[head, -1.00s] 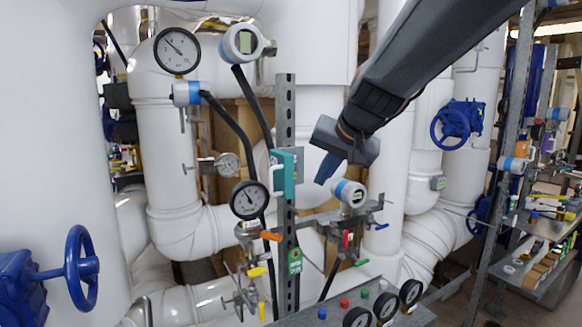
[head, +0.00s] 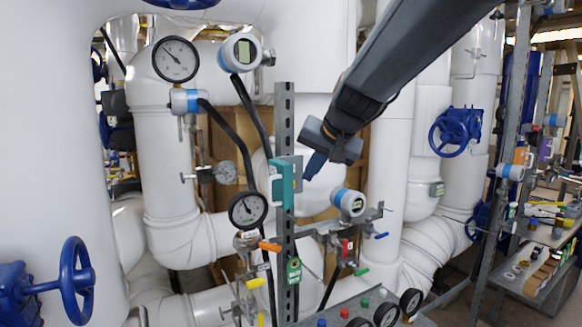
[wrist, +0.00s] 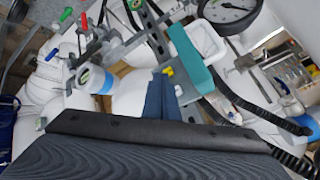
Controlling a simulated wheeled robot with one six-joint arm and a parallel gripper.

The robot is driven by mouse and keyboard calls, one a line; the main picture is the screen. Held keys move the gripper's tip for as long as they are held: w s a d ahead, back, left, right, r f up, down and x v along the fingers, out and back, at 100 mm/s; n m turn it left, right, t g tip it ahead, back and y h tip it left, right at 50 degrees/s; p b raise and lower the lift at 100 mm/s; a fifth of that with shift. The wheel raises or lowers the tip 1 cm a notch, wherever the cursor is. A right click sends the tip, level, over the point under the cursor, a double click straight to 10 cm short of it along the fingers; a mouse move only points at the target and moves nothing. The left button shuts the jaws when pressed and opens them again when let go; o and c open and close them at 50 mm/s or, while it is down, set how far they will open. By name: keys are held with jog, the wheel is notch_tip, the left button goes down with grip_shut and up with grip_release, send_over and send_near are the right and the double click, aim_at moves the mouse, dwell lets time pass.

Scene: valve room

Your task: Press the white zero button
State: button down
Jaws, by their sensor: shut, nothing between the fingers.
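I cannot make out a white zero button for certain in either view. My gripper (head: 314,164) has its dark blue fingers together and empty, pointing down and left. It is in front of the pipes, right of a teal box (head: 283,186) on a perforated metal post. In the wrist view the closed fingers (wrist: 162,92) are near the picture's middle, and the teal box (wrist: 190,60) is just above and right of them. A white-rimmed part (wrist: 208,42) adjoins the teal box. Whether the fingers touch anything is not clear; they look apart from the box.
A white-and-blue transmitter (head: 348,201) is below right of my gripper. A grey panel bears blue (head: 321,322), red (head: 344,312) and green (head: 365,303) buttons and several gauges. A round gauge (head: 248,210) is left of the metal post (head: 285,110). A shelf unit (head: 540,250) stands right.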

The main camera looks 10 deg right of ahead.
jog(key=shift+w+a+p, duration=0.15)
jog(key=shift+w+a, duration=0.1)
jog(key=shift+w, duration=0.45)
jog(key=shift+w+a+p, duration=0.15)
jog(key=shift+w+a, duration=0.05)
jog(key=shift+w, duration=0.5)
jog(key=shift+w+a+p, duration=0.15)
jog(key=shift+w+a, duration=0.1)
jog(key=shift+w, duration=0.45)
jog(key=shift+w, duration=0.1)
dwell(0.4)
jog(key=shift+w+a, duration=0.1)
jog(key=shift+w, duration=0.15)
jog(key=shift+w+a, duration=0.15)
jog(key=shift+w, duration=0.25)
dwell(0.8)
jog(key=shift+s, duration=0.1)
jog(key=shift+s+d, duration=0.3)
jog(key=shift+s, duration=0.45)
jog(key=shift+s+d+b, duration=0.25)
jog(key=shift+s+b, duration=0.05)
jog(key=shift+s, duration=0.5)
jog(key=shift+s+d+b, duration=0.25)
jog(key=shift+s+b, duration=0.1)
jog(key=shift+s, duration=0.45)
jog(key=shift+s+d+b, duration=0.25)
jog(key=shift+s+b, duration=0.05)
jog(key=shift+s, duration=0.5)
